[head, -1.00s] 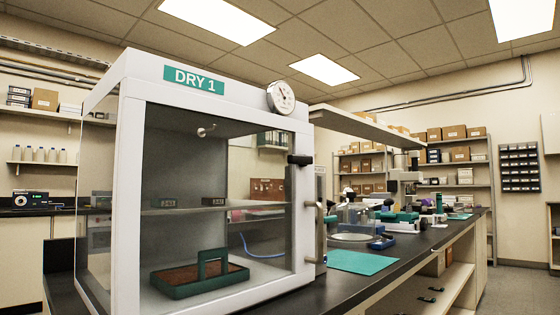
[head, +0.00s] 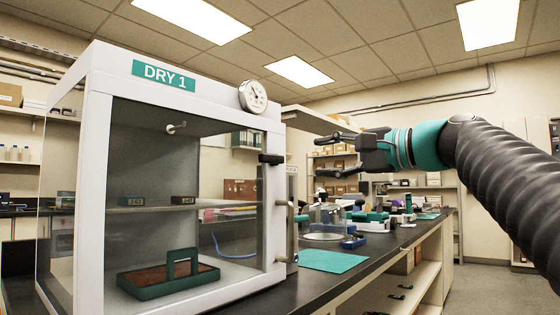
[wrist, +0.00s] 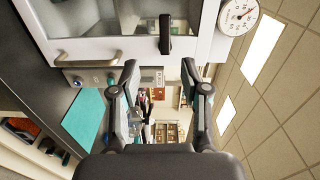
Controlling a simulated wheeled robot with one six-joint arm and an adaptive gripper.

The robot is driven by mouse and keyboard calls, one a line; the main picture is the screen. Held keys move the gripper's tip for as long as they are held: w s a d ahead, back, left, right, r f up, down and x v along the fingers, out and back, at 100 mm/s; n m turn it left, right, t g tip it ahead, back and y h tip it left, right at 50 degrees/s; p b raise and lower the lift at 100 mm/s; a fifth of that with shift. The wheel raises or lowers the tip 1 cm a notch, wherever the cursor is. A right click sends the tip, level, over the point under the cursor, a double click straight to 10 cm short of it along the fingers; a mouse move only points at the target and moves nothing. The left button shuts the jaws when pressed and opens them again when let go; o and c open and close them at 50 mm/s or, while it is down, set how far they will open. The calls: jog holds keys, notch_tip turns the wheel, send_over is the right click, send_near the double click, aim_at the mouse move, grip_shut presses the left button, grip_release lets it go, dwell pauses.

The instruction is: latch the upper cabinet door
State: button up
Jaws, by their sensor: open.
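The white cabinet labelled DRY 1 (head: 163,75) stands on the bench, with a clear front. A black latch lever (head: 271,159) sits on the right side of its front frame and lies roughly level. It also shows in the wrist view (wrist: 165,34), at the top. A metal bar handle (head: 291,228) is lower on the same edge. The front door looks closed or nearly so; I cannot tell whether it is flush. My gripper (head: 328,155) is open and empty, right of the latch and apart from it. In the wrist view, its fingertips (wrist: 159,67) are spread below the latch.
A shelf (head: 308,121) overhangs the bench at the back. The floor at the right is open.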

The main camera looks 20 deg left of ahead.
aim_at(270, 158)
jog(key=x, duration=0.4)
jog(key=p+x, duration=0.1)
jog(key=x, duration=0.4)
jog(key=p+x, duration=0.1)
jog(key=x, duration=0.4)
jog(key=shift+s+r, duration=0.15)
jog(key=shift+r, duration=0.25)
grip_shut()
